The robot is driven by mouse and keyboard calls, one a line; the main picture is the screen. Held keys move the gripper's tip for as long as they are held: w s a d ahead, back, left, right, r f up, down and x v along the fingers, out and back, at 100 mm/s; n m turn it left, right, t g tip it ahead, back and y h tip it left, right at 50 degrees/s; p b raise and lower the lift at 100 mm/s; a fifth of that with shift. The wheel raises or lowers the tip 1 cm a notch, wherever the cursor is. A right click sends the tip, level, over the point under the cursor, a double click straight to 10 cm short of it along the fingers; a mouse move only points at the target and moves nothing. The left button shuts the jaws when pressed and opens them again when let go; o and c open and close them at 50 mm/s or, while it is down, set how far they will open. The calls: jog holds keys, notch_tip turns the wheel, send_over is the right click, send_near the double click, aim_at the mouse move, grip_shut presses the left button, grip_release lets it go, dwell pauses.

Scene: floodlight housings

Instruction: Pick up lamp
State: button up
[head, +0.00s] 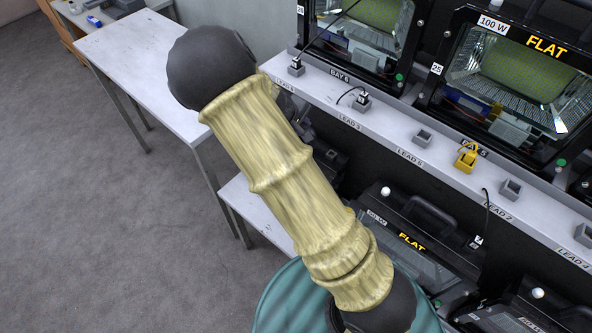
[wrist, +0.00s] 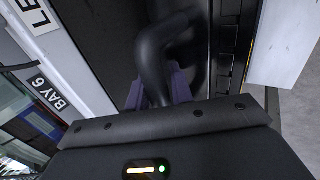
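In the wrist view a thick black curved handle (wrist: 152,50) stands on a dark lamp housing. The dark purple fingers of my gripper (wrist: 158,92) lie close on both sides of this handle and appear shut on it. In the head view my arm hides the gripper and most of this lamp; a dark part of a housing (head: 330,160) shows beside the arm, under the bench edge. Another black lamp (head: 425,228) with a handle, a white knob and a yellow "FLAT" label lies to its right on the lower level.
A grey bench rail (head: 408,155) with lead sockets and a yellow plug (head: 466,157) runs above. Floodlights (head: 515,75) stand upright behind it, one marked "100 W" and "FLAT". A white table (head: 135,60) is at left. A teal round thing (head: 285,305) is in front. Floor at left is clear.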

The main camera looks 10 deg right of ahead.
grip_shut()
dwell(1.2)
jog(key=shift+w+r, duration=0.1)
jog(key=shift+r, duration=0.05)
